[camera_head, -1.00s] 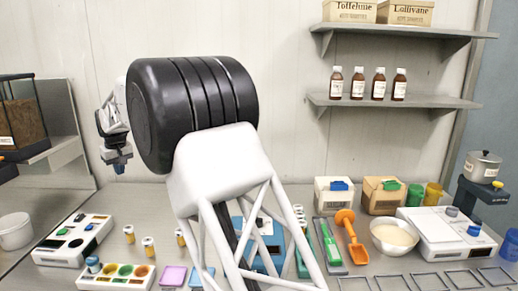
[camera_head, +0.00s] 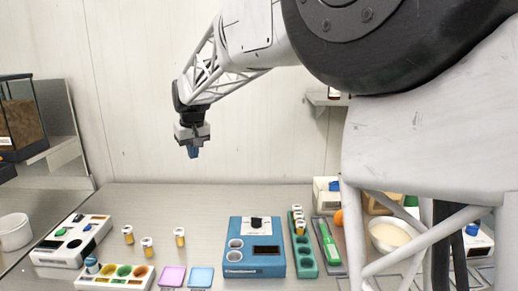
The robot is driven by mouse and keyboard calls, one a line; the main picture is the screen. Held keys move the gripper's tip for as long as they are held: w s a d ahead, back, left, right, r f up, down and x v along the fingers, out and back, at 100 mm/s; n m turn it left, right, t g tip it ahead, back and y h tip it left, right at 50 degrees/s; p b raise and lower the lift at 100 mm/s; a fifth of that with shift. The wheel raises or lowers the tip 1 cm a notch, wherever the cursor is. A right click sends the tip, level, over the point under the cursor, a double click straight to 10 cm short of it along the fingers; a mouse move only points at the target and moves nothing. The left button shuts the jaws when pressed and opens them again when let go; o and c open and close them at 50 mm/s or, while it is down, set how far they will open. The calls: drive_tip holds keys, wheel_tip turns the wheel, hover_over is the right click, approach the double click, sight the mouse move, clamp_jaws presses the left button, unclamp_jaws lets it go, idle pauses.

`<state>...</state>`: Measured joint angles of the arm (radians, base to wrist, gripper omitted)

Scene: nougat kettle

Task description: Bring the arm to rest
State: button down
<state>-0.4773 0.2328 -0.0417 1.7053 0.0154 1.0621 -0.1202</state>
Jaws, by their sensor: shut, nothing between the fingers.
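My gripper (camera_head: 193,152) hangs at the end of my arm, left of the picture's middle, in front of the pale wall. It points down and is high above the worktop, apart from everything. Its fingers are together with nothing held. My own arm covers the upper right of the view and hides the shelves and much of the right side of the worktop.
The steel worktop (camera_head: 206,197) holds a blue device (camera_head: 257,262), a green rack (camera_head: 304,262), several small jars (camera_head: 179,237), pink (camera_head: 172,276) and blue (camera_head: 201,277) pads, and a white colour tray (camera_head: 144,284). A white bowl (camera_head: 390,236) stands behind my arm links.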

drive_tip(key=s+d+m, duration=0.2)
drive_tip(key=s+d, duration=0.8)
drive_tip(key=d, duration=0.3)
drive_tip(key=s+d+m, duration=0.2)
drive_tip(key=s+d, duration=0.8)
drive_tip(key=d, duration=0.3)
drive_tip(key=s+d+f+m, duration=0.1)
drive_tip(key=s+d+f, duration=0.2)
drive_tip(key=s, duration=0.5)
drive_tip(key=s+d+f+m, duration=0.1)
drive_tip(key=s+d+f, duration=0.3)
drive_tip(key=s, duration=0.4)
drive_tip(key=s+d+f+m+t+h, duration=0.1)
drive_tip(key=s+d+f, duration=0.3)
drive_tip(key=s, duration=0.4)
drive_tip(key=shift+d, duration=0.85)
drive_tip(key=shift+r, duration=0.1)
